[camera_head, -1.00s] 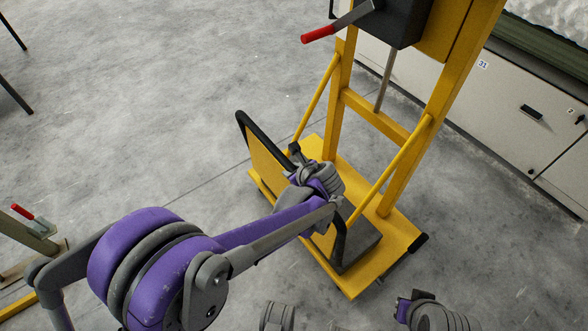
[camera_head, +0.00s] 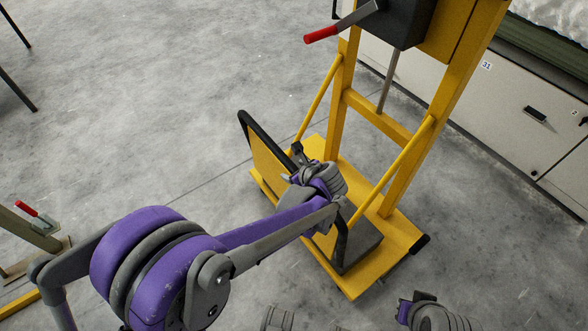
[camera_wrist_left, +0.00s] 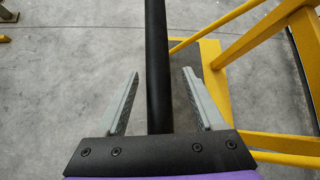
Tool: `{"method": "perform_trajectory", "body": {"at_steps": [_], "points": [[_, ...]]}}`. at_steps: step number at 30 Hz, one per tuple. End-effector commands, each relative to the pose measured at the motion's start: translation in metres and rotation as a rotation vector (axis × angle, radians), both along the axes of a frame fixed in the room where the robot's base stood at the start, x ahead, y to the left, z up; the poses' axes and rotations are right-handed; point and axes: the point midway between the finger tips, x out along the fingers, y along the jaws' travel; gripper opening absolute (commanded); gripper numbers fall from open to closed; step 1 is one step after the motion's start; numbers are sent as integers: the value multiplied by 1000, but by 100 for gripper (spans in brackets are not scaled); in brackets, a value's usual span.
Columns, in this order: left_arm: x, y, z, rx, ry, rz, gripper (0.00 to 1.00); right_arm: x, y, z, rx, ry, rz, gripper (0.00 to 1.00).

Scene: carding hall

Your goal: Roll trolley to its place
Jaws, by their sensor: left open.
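The yellow trolley (camera_head: 322,272) stands on the floor right of centre in the head view, with a tall yellow frame, a low base and a black bar handle (camera_head: 243,122) beside a yellow panel. My left gripper (camera_head: 297,152) is at this handle; my own wrist hides part of it. In the left wrist view the handle (camera_wrist_left: 157,40) runs upright between the two grey fingers of my left gripper (camera_wrist_left: 161,75). The fingers are open, with a gap on each side of the bar. A part of my right arm shows at the bottom; its gripper cannot be made out.
A dark box (camera_head: 398,22) and a lever with a red grip (camera_head: 320,35) sit high on the frame. A pale cabinet (camera_head: 520,125) stands behind at the right. A stand with a red-handled clamp (camera_head: 28,209) is at the left edge.

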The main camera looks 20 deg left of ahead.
Motion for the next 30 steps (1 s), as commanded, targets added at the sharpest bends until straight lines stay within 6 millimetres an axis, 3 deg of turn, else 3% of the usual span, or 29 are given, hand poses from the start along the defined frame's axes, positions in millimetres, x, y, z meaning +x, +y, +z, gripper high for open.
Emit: {"method": "perform_trajectory", "body": {"at_steps": [16, 30], "points": [[-48, -45, 65, 0, -1, -2, 70, -2, 0, 27, 0, -9, 0, 0], [-57, -52, 74, 1, 0, 2, 70, -2, 0, 30, 0, -10, 0, 0]]}}
